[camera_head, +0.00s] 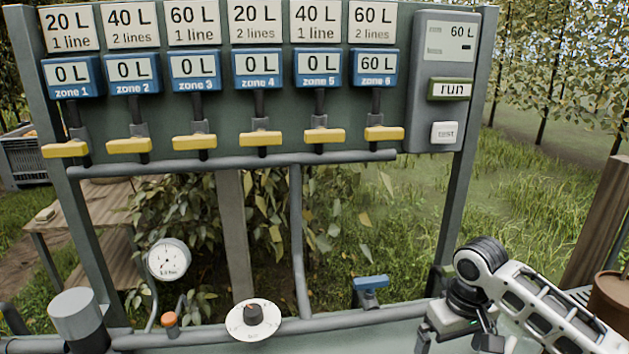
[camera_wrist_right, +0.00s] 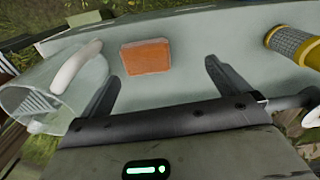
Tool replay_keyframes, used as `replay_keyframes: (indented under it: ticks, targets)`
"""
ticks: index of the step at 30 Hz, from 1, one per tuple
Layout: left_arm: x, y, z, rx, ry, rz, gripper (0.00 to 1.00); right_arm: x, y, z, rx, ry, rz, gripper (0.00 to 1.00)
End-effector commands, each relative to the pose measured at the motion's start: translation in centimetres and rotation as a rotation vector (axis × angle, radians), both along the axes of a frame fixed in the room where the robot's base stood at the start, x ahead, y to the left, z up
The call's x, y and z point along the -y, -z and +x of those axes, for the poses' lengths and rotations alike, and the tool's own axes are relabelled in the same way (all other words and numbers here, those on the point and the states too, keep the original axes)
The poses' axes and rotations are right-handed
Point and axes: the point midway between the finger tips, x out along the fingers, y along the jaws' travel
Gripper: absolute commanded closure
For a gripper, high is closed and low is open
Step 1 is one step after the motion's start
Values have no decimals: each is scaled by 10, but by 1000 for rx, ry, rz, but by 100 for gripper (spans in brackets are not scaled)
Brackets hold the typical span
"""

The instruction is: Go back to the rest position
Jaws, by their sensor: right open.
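My right gripper (camera_head: 458,338) is low at the right of the head view, in front of the panel's lower right and apart from the panel. In the right wrist view its two fingers (camera_wrist_right: 160,75) are spread apart with nothing between them. An orange-brown block (camera_wrist_right: 145,56) lies on the pale surface beyond the fingertips. The irrigation panel (camera_head: 400,25) stands ahead; zone 6 (camera_head: 375,62) reads 60 L and the other zones read 0 L. My left gripper shows in neither view.
Yellow valve handles (camera_head: 260,138) line the panel. A blue handle (camera_head: 371,282), a white dial (camera_head: 253,320) and a gauge (camera_head: 167,259) sit below. The wrist view shows a clear jug (camera_wrist_right: 40,112) at left and a yellow-grey cylinder (camera_wrist_right: 295,42) at right. A brown pot (camera_head: 610,300) stands far right.

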Motion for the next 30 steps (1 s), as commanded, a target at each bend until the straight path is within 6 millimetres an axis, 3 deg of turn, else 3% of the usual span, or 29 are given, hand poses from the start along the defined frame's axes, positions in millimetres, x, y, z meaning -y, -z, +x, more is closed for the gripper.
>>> replay_keyframes:
  ticks: [1,4,10,17,27,30]
  targets:
    - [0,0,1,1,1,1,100,-22,19,-16,1,-53,19,0]
    - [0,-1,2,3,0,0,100,-60,47,-48,45,-145,59,0]
    - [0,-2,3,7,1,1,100,-108,71,-116,161,-202,136,0]
    - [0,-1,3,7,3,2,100,-106,69,-173,252,-130,124,0]
    - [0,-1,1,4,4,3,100,-67,52,-235,287,1,0,0]
    - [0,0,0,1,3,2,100,-75,67,-216,366,-21,26,0]
